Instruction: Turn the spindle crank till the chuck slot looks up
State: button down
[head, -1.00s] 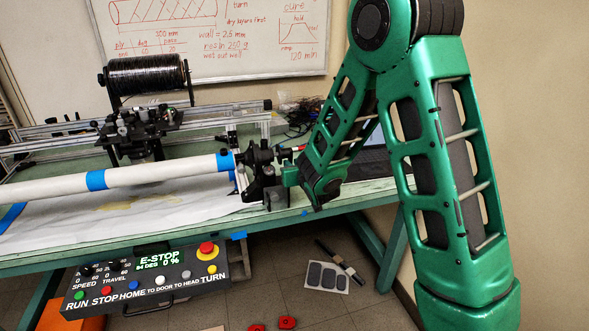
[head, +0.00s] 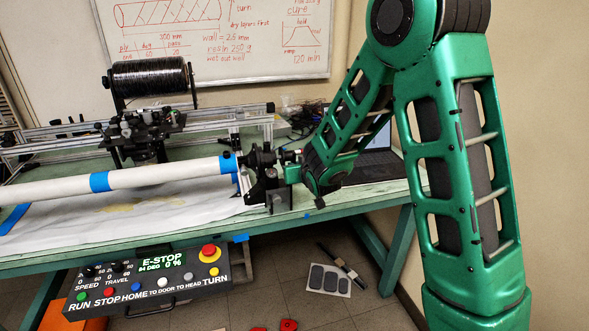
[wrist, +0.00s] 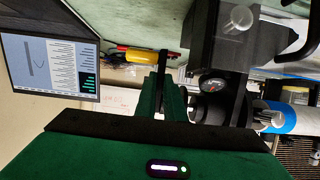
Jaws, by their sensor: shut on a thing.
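The spindle chuck (head: 262,158) is black and sits at the right end of the white tube with blue tape. It also shows in the wrist view (wrist: 212,108), beside a black bracket. Which way the chuck slot faces cannot be made out. My gripper (head: 291,174) is at the right side of the spindle head, at crank height. In the wrist view my green fingers (wrist: 160,82) are closed together around a dark, narrow part, which I take to be the spindle crank's handle. The fingers hide most of the crank.
The white tube (head: 140,178) runs left over paper on the green bench. An open laptop (head: 370,150) stands behind my arm. A yellow-and-red tool (wrist: 128,58) lies near the laptop.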

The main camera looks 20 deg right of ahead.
dwell(0.3)
jog(key=c, duration=1.8)
grip_release()
jog(key=shift+o, duration=0.2)
jog(key=shift+f, duration=0.2)
